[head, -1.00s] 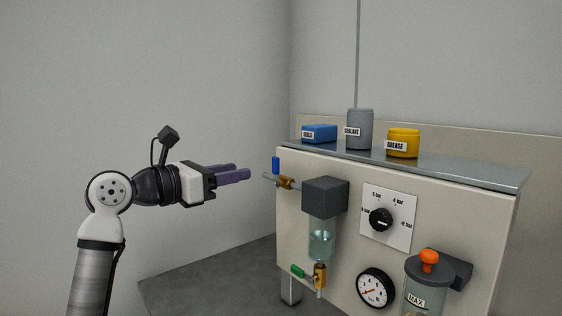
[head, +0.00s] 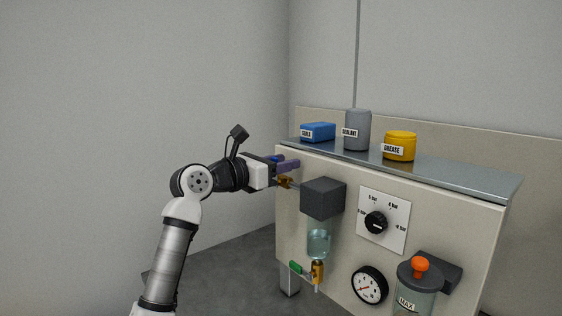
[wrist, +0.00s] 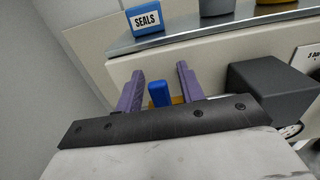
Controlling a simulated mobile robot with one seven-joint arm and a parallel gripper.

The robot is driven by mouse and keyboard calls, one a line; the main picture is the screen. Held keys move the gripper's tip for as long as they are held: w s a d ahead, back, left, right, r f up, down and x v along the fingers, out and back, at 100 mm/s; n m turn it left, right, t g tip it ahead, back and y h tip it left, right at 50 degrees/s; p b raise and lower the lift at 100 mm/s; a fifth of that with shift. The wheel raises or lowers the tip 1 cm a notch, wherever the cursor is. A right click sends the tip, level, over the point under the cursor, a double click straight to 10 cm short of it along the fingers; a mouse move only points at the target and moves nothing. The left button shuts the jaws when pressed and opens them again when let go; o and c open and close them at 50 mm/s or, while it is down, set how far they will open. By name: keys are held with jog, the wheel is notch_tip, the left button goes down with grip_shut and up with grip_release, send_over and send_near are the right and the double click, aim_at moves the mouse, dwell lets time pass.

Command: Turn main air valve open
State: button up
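The main air valve has a blue handle and a brass body (head: 285,182) on a pipe at the upper left of the cream panel. In the wrist view the blue handle (wrist: 159,94) stands between the two purple fingers of my gripper (wrist: 160,88), with a gap on both sides. My gripper (head: 289,163) is open around the handle and does not grip it. In the head view my fingers hide most of the handle. Before my gripper covered it, the handle stood upright, across the pipe.
A dark grey block (head: 323,198) with a clear bowl is just right of the valve. A green-handled valve (head: 297,267) sits below. A blue seals box (head: 318,132), a grey sealant can (head: 357,130) and a yellow grease jar (head: 399,146) stand on the top shelf. Left of the panel is free.

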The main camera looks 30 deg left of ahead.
grip_shut()
jog(key=shift+a+n, duration=0.15)
jog(key=shift+n, duration=0.15)
jog(key=n, duration=0.2)
jog(key=a+n, duration=0.1)
jog(key=shift+w+a, duration=0.1)
jog(key=shift+w, duration=0.15)
jog(key=shift+w+a+f+n+p, duration=0.2)
jog(key=shift+a+f+n, duration=0.4)
jog(key=shift+n, duration=1.8)
jog(key=shift+w+a+f+n+p, duration=0.1)
jog(key=shift+a+f+n+p, duration=0.2)
jog(key=shift+f+n, duration=1.35)
jog(key=shift+w+a+r+n+p, duration=0.15)
jog(key=shift+a+n, duration=0.35)
jog(key=shift+n, duration=2.65)
jog(key=shift+f, duration=0.1)
